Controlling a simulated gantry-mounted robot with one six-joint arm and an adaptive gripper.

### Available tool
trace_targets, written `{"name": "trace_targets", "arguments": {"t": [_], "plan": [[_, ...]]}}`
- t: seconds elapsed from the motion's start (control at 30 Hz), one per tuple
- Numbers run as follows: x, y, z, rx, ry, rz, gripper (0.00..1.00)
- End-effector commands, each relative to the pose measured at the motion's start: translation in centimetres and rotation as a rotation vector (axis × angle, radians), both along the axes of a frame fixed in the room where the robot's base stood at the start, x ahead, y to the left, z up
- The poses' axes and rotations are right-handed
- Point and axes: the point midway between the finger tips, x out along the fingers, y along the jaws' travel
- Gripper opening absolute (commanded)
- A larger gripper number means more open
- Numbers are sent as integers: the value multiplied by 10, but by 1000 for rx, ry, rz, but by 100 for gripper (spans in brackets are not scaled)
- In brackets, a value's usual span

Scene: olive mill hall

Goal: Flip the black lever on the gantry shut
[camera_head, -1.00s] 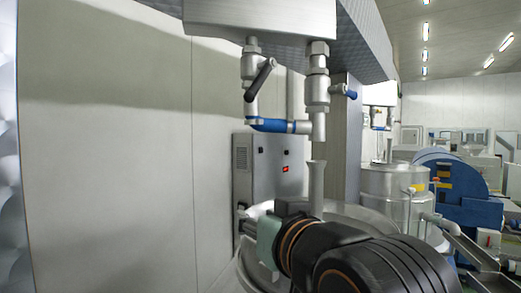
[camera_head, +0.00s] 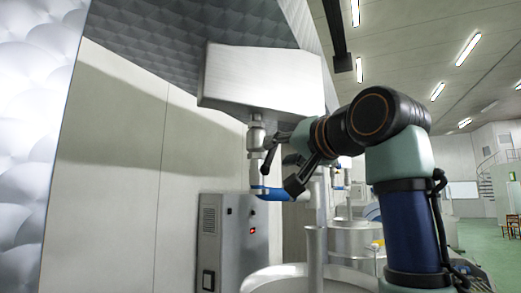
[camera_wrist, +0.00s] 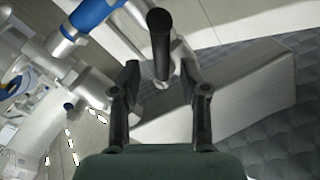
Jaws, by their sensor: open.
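The black lever (camera_head: 268,160) sits on a silver valve pipe under the metal housing, slanting down to the left in the head view. In the wrist view the lever (camera_wrist: 160,42) points toward the camera, its rounded end near the top, between the two fingertips. My gripper (camera_head: 283,160) is close to the lever on its right. In the wrist view my gripper (camera_wrist: 160,78) is open, with one dark finger on each side of the lever and gaps showing on both sides. The lever's base is partly hidden, and I cannot tell its exact depth between the fingers.
The metal housing (camera_head: 262,78) hangs just above the valve. A blue-banded pipe (camera_head: 268,193) runs below the lever. A grey control cabinet (camera_head: 222,245) stands lower left, beside a round steel vat (camera_head: 290,280). The pale wall on the left is clear.

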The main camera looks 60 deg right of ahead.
Motion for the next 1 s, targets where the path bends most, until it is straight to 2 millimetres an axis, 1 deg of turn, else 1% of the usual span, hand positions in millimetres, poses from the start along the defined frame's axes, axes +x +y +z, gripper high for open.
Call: {"name": "trace_targets", "arguments": {"t": [0.03, 0.2, 0.33, 0.53, 0.57, 0.8, 0.83, 1.0], "plan": [[9, -5, 5, 3, 2, 1, 44], [30, -20, 4, 0, 2, 1, 44], [37, -25, 1, -2, 1, 0, 44], [37, -25, 0, -2, 0, -1, 44], [37, -25, 0, -2, 0, -1, 42], [37, -25, 0, -2, 1, 0, 2], [37, -25, 0, -2, 1, 0, 0], [37, -25, 0, -2, 1, 0, 0]]}}
